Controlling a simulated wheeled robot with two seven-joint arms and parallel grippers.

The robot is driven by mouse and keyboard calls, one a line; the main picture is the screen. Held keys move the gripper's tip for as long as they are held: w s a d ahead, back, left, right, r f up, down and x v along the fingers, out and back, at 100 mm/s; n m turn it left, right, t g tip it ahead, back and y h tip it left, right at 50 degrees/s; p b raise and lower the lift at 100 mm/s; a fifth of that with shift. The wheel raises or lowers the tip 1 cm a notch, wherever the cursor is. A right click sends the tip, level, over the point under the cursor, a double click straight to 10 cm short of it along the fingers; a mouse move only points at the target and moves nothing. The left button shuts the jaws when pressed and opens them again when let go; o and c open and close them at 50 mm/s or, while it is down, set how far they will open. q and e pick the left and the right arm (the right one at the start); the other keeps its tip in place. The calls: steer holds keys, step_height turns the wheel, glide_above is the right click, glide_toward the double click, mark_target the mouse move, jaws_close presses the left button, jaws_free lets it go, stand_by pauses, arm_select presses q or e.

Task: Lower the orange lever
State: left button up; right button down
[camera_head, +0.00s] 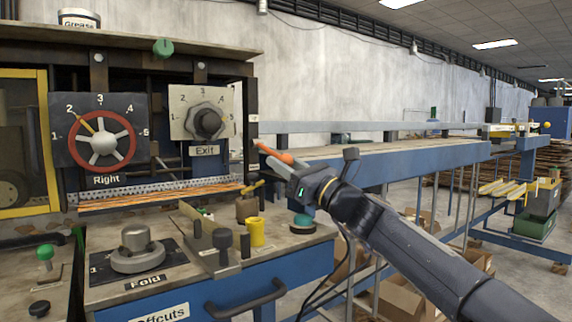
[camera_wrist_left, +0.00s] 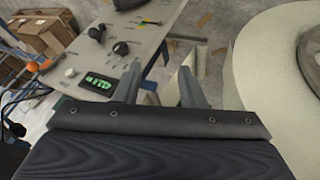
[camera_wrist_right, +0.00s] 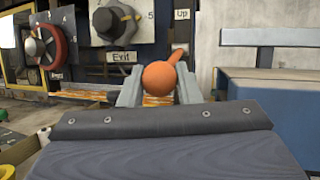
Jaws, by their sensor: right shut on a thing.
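The orange lever (camera_head: 272,152) sticks out from the right side of the machine, next to the Exit dial, and slopes down toward my right gripper (camera_head: 292,168). In the right wrist view its round orange knob (camera_wrist_right: 159,77) sits between the two fingers, which are closed on it. The lever's shaft (camera_wrist_right: 178,54) rises behind the knob to the right, below an "Up" label (camera_wrist_right: 182,14). My left gripper (camera_wrist_left: 158,84) shows only in its own wrist view, with its fingers apart and nothing between them.
The Exit dial (camera_head: 208,123) and the red-rimmed Right dial (camera_head: 103,140) are on the machine front. The Fold knob (camera_head: 136,250) and a yellow cylinder (camera_head: 257,232) stand on the bench below. A long conveyor (camera_head: 400,165) runs to the right behind my right arm.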

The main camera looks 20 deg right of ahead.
steer(key=shift+w+f, duration=0.1)
steer(key=shift+f, duration=0.1)
steer(key=c, duration=1.1)
jaws_free()
steer(key=shift+w+a, duration=0.1)
steer(key=shift+w, duration=0.05)
steer(key=shift+b+v, duration=0.9)
steer(key=shift+v, duration=3.1)
steer(key=shift+r, duration=0.1)
